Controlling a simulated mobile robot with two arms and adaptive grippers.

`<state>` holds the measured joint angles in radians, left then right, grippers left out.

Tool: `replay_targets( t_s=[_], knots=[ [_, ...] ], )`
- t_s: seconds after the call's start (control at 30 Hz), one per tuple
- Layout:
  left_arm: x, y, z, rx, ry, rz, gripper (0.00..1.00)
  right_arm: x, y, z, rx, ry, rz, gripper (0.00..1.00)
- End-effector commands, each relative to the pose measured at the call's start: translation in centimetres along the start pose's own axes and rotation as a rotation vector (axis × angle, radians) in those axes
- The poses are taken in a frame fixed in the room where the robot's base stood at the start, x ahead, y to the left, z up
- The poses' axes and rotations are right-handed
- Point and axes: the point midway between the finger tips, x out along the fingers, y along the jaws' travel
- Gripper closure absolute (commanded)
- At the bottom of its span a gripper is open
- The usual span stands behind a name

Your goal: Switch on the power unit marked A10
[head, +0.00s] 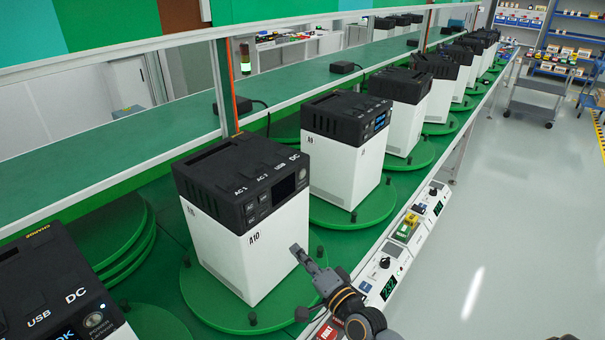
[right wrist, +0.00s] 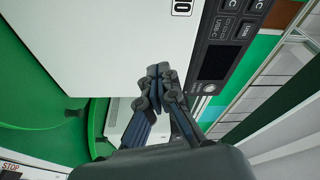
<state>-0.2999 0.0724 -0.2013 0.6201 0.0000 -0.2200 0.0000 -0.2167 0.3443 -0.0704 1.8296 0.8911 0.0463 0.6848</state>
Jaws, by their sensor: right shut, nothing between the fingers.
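The power unit marked A10 (head: 222,252) has a white body and a black top. It stands on a round green turntable (head: 200,303). Its screen (head: 284,187) is dark; the screen also shows dark in the right wrist view (right wrist: 215,62). A round button (right wrist: 210,88) sits beside the screen there, and the cut-off label (right wrist: 183,7) is at the top. My right gripper (head: 298,252) is shut and empty, in front of the unit's white lower body and below the black panel. Its closed fingertips (right wrist: 158,72) appear apart from the button. My left gripper is not in view.
A nearer unit (head: 50,285) at the lower left and the unit behind A10 (head: 345,160) have lit screens. More units stand on turntables along the line. A rail with controls and displays (head: 412,235) runs along the front edge. A green shelf (head: 150,130) lies behind; the aisle floor is clear.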

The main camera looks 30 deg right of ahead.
Motion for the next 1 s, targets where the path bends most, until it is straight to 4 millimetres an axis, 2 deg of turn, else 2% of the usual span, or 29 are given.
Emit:
replay_targets(
  t_s=[0.03, 0.2, 0.3, 0.4, 0.6, 1.0],
  knots=[
    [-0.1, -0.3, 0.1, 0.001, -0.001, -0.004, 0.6, 0.5, -1.4, -2.1, 0.064, 0.058, -0.05, 1.0],
    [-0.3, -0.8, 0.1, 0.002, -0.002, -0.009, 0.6, 1.0, -4.8, -8.8, 0.293, 0.242, -0.215, 1.0],
    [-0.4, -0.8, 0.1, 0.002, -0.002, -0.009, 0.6, 0.7, -6.0, -11.9, 0.394, 0.324, -0.291, 1.0],
    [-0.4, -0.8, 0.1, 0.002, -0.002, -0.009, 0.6, 0.4, -6.8, -14.0, 0.464, 0.382, -0.346, 1.0],
    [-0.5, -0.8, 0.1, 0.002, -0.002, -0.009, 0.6, 0.0, -7.2, -15.6, 0.517, 0.426, -0.389, 1.0],
    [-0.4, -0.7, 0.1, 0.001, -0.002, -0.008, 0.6, 0.4, -7.2, -15.5, 0.517, 0.425, -0.389, 1.0]
  ],
)
